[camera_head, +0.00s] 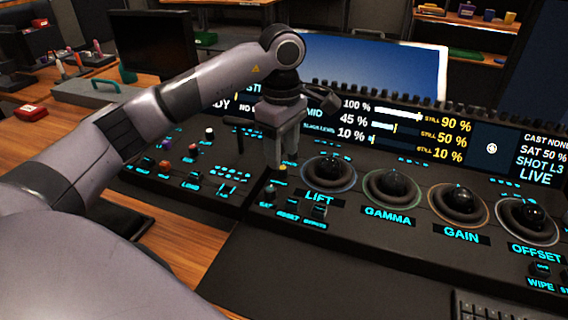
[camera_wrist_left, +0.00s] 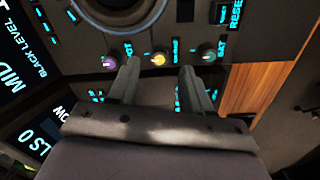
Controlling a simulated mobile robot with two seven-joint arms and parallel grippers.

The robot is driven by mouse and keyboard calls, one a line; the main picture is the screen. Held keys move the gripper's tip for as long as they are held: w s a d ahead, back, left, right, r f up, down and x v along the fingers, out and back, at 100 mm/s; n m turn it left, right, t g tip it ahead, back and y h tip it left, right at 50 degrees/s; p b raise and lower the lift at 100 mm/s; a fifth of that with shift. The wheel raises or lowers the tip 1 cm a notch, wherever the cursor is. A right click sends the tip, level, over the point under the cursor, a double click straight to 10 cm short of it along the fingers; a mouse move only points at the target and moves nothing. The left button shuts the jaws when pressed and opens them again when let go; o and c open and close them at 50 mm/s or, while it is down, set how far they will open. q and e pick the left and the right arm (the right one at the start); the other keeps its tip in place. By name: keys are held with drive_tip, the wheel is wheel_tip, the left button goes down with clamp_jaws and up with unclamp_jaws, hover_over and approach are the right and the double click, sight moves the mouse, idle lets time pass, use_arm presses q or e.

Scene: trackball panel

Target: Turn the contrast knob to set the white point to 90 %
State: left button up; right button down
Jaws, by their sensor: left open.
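The display strip (camera_head: 408,124) reads 100 % in its top row beside "STILL 90 %"; lower rows read 45 % and 10 %. My left gripper (camera_head: 282,163) points down at the panel, left of the LIFT trackball. In the left wrist view, its open fingers (camera_wrist_left: 159,68) stand on either side of a yellow-capped knob (camera_wrist_left: 158,60), with gaps showing on both sides. A purple-capped knob (camera_wrist_left: 109,63) and a grey-green-capped knob (camera_wrist_left: 208,55) flank it outside the fingers. I cannot read which knob is labelled contrast. My right gripper is in no view.
The trackballs LIFT (camera_head: 328,173), GAMMA (camera_head: 394,186), GAIN (camera_head: 459,204) and OFFSET (camera_head: 527,221) line the panel to the right. More small knobs and lit buttons lie to the left. A keyboard (camera_head: 505,305) sits at the lower right.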

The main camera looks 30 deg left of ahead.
sight(283, 167)
use_arm(q)
wheel_tip(283, 167, down, 3)
drive_tip(key=shift+f, duration=0.25)
drive_tip(key=shift+c, duration=0.3)
clamp_jaws()
